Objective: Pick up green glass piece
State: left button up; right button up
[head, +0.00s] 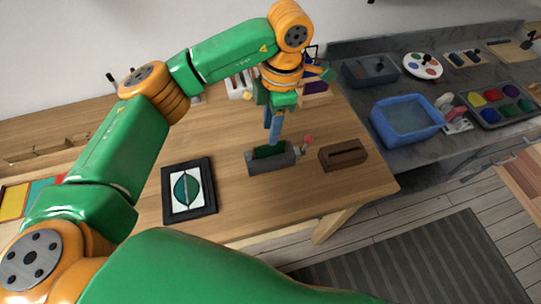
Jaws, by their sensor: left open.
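A dark green glass piece (267,150) sits upright in a grey block-shaped holder (271,165) on the wooden table. My left gripper (271,138) points straight down over the holder, with its blue-grey fingers just above or at the top of the glass piece. It is open. From this angle I cannot tell whether the fingers touch the glass. The lower part of the glass is hidden by the holder. My right gripper is out of view.
A black-framed panel with a green oval (187,190) lies left of the holder. A brown slotted block (343,154) stands to its right. A small pinkish-red item (308,140) is close by the holder. A blue basin (406,118) stands on the grey counter.

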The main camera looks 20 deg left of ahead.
aim_at(269, 147)
pick_arm(q)
jog(key=f+p, duration=0.3)
jog(key=f, duration=0.1)
jog(key=shift+s, duration=0.25)
notch_tip(269, 147, down, 2)
jog(key=shift+s+f, duration=0.15)
jog(key=shift+f, duration=0.15)
grip_shut()
dwell(0.8)
